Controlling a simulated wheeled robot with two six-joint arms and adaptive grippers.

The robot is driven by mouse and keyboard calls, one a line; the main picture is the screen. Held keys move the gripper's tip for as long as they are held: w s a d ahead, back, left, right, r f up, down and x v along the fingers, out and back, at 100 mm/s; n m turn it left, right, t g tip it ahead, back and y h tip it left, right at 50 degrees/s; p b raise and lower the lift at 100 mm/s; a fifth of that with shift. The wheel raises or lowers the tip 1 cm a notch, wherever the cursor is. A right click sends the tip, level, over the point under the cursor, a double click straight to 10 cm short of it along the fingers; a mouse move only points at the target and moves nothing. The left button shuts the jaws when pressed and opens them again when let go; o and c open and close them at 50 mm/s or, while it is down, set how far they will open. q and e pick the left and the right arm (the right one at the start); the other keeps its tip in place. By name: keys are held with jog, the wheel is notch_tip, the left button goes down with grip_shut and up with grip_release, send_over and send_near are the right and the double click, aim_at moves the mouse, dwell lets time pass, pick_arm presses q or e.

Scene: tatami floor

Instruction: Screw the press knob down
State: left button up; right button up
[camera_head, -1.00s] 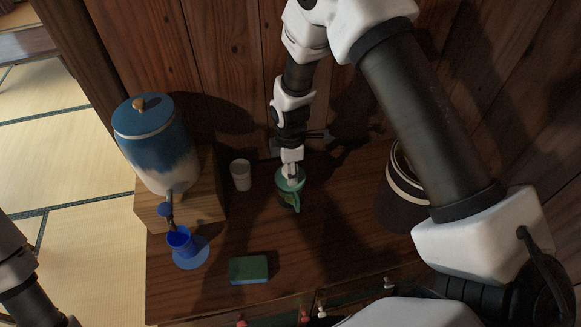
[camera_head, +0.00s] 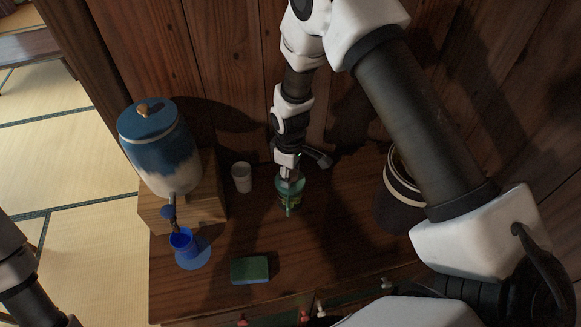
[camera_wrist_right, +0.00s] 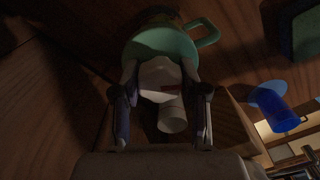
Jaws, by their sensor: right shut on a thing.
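My right gripper (camera_head: 289,172) points down over the green press (camera_head: 290,186), which stands on the wooden counter. In the right wrist view the gripper (camera_wrist_right: 162,82) has a finger on each side of a pale piece, which I take to be the press knob (camera_wrist_right: 160,75). It is shut on this knob. Below the knob the wrist view shows a teal round part (camera_wrist_right: 158,42) with a loop handle to its right. The knob is mostly hidden in the head view, and its height is hard to tell. My left gripper is out of view.
A white cup (camera_head: 241,177) stands close left of the press. Further left are a blue-and-white dispenser (camera_head: 162,158) on a wooden stand (camera_head: 209,200) and a blue cup (camera_head: 183,241). A green sponge (camera_head: 249,269) lies in front. A dark banded container (camera_head: 394,205) stands right.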

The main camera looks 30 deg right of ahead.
jog(key=shift+s+f+m, duration=0.15)
jog(key=shift+f+m, duration=0.1)
jog(key=shift+m, duration=0.85)
jog(key=m+p, duration=0.1)
jog(key=m, duration=0.8)
jog(key=shift+m, duration=0.4)
jog(key=o, duration=0.8)
jog(key=shift+c, duration=0.2)
jog(key=shift+o, duration=0.3)
jog(key=shift+w+f, duration=0.15)
jog(key=shift+w, duration=0.1)
jog(key=shift+r+p, duration=0.2)
jog(key=shift+p, duration=0.1)
notch_tip(320, 180, up, 9)
jog(key=p, duration=0.7)
jog(key=shift+w, duration=0.1)
